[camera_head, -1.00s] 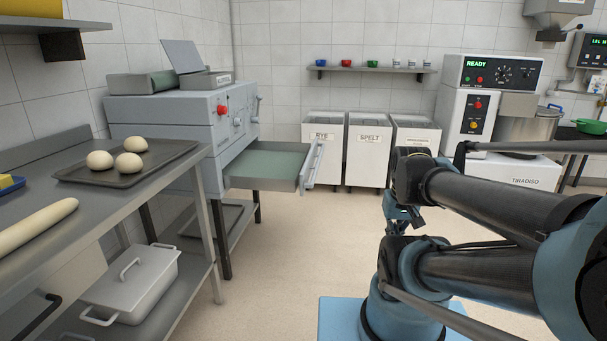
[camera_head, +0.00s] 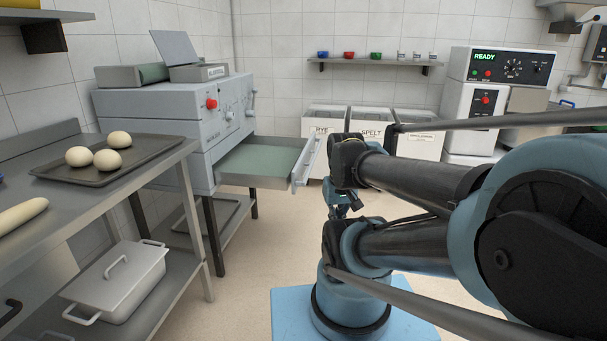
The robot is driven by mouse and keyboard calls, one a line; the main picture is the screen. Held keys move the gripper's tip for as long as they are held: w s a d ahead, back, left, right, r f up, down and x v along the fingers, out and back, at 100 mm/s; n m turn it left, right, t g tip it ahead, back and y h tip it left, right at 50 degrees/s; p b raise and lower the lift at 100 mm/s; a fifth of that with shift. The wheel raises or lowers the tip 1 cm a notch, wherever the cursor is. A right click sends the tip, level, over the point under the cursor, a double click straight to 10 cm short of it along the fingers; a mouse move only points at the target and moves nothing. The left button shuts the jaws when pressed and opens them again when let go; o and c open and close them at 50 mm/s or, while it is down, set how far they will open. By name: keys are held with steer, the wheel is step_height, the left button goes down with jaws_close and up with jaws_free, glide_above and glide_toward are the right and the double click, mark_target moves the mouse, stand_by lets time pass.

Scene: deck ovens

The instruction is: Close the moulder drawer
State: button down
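The moulder (camera_head: 170,115) is a grey machine with a red knob on its front, at the left behind the worktable. Its drawer (camera_head: 262,158) is pulled out toward the right, showing a green inner bottom. A light bar handle (camera_head: 306,160) runs along the drawer's outer end. My gripper (camera_head: 345,206) shows small and dark below my arm's far joint, right of the drawer handle and apart from it in the picture. My arm partly hides it, and I cannot tell whether its fingers are open or shut.
A steel worktable (camera_head: 130,190) at the left bears a dark tray (camera_head: 150,160) with dough balls. A lidded metal box (camera_head: 118,285) sits on its lower shelf. White bins (camera_head: 325,118) stand behind the drawer. The floor (camera_head: 245,265) between table and my base is clear.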

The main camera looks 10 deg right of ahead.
steer(key=w+r+m+y, duration=0.1)
steer(key=w+r+m, duration=0.25)
steer(key=w, duration=0.35)
steer(key=w+a+r+m+y, duration=0.1)
steer(key=w+r+m+y, duration=0.1)
steer(key=w+m, duration=0.35)
steer(key=w+r+m+y, duration=0.1)
steer(key=w+r+m, duration=0.2)
steer(key=w, duration=0.6)
steer(key=w+d+f+m+y, duration=0.2)
steer(key=w+d+m, duration=0.1)
steer(key=w, duration=0.4)
steer(key=w+d+f+m+y, duration=0.1)
steer(key=w+d+f+m, duration=0.2)
steer(key=w, duration=0.4)
steer(key=w+d+f+m+y, duration=0.2)
steer(key=w+d+m, duration=0.15)
steer(key=w, duration=0.35)
glide_toward(297, 178)
steer(key=s+x, duration=0.1)
steer(key=x, duration=0.3)
steer(key=shift+a+t, duration=0.3)
steer(key=shift+a, duration=0.1)
